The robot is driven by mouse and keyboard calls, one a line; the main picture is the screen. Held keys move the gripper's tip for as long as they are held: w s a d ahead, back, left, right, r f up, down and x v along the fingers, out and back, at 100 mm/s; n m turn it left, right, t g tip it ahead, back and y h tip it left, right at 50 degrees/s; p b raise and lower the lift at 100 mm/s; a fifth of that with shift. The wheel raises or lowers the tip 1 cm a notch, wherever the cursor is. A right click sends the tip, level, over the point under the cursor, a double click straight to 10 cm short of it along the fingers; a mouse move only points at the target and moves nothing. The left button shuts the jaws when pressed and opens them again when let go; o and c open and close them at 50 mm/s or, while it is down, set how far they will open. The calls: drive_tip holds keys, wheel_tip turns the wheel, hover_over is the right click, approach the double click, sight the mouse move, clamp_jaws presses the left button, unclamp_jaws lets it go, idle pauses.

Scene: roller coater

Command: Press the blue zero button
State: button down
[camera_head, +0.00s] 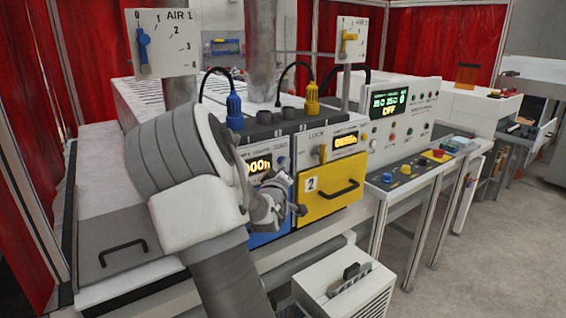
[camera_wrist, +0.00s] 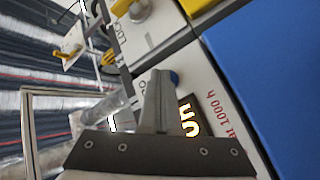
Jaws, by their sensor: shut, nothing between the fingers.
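The blue button (camera_wrist: 174,77) shows in the wrist view as a small blue round shape just right of my gripper's fingertips. Part of it is hidden behind the fingers. My gripper (camera_wrist: 157,76) is shut and empty, its fingers close together over the white panel. I cannot tell whether the tips touch the button or panel. A lit display (camera_wrist: 188,115) lies beside the fingers. In the head view my gripper (camera_head: 278,186) is in front of the blue unit, below its lit display (camera_head: 258,165), and my arm hides much of that unit.
The yellow drawer (camera_head: 332,192) with a black handle is right of my gripper. A side console (camera_head: 420,167) carries blue, yellow and red controls. A white box (camera_head: 343,285) stands below. The floor at right is clear.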

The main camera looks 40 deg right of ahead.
drive_tip(key=shift+s, duration=0.1)
drive_tip(key=shift+s+a+b, duration=0.15)
drive_tip(key=shift+s+b, duration=0.15)
drive_tip(key=shift+s, duration=0.4)
drive_tip(key=s, duration=0.3)
drive_tip(key=s+b, duration=0.1)
drive_tip(key=s, duration=0.1)
drive_tip(key=shift+a, duration=0.25)
idle(0.7)
